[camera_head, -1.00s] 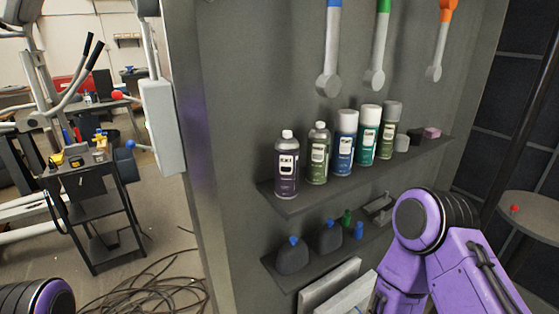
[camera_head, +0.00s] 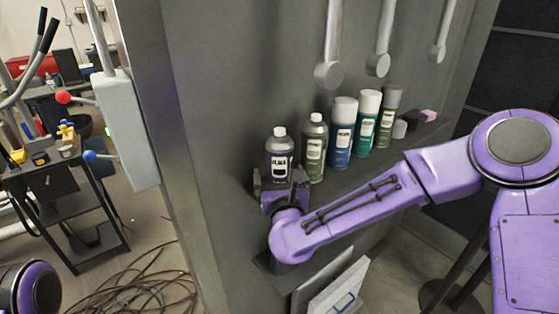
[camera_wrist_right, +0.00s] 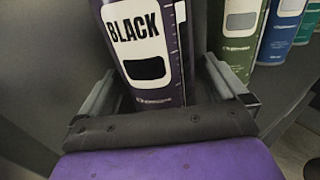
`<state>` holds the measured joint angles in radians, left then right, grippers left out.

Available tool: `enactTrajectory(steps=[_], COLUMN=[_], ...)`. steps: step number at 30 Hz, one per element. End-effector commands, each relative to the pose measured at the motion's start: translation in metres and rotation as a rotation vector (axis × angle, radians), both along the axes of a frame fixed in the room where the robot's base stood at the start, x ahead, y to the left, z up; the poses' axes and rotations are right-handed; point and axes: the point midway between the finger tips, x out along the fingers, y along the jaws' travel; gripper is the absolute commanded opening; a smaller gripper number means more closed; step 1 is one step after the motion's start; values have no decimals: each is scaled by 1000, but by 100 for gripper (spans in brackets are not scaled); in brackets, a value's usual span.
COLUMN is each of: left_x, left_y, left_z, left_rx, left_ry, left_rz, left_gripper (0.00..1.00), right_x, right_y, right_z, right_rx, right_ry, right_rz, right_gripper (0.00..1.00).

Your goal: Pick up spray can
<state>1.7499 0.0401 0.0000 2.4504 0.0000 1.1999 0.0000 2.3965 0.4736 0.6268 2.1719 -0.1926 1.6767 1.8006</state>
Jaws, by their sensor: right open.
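Several spray cans stand upright in a row on the upper wall shelf. The leftmost is a purple can (camera_head: 279,158) with a silver cap, and its label reads BLACK in the right wrist view (camera_wrist_right: 148,72). Beside it stand a green can (camera_head: 314,148), a blue can (camera_head: 342,134), a teal can (camera_head: 366,124) and another green can (camera_head: 388,117). My right gripper (camera_head: 282,185) is open in front of the purple can. In the right wrist view its fingers (camera_wrist_right: 165,92) lie on either side of the can's lower part. Contact cannot be told. My left gripper is not in view.
The upper shelf (camera_head: 350,178) holds small jars and a pink block (camera_head: 428,115) at its right end. Long-handled tools (camera_head: 329,74) hang above the cans. A grey wall edge (camera_head: 150,130) is at left, with a cart (camera_head: 62,205) and cables beyond.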

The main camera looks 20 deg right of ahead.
Motion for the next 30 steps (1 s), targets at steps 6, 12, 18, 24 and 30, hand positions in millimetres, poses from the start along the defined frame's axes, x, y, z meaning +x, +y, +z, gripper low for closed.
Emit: enactTrajectory(steps=[6, 12, 18, 24, 30], left_x=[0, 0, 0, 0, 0], left_y=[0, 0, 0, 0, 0], left_z=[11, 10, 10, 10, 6], left_rx=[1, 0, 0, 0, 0], left_ry=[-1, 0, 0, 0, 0], left_rz=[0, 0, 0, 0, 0], left_gripper=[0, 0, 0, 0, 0], right_x=[20, 20, 20, 20, 20], right_y=[-5, -5, -5, -6, -6], right_z=[0, 0, 1, 1, 18], right_rx=[-2, -2, -1, -1, 1], right_ry=[2, 1, -1, -1, -3], right_rz=[-2, -2, -3, -3, -5], right_gripper=[99, 83, 37, 37, 37])
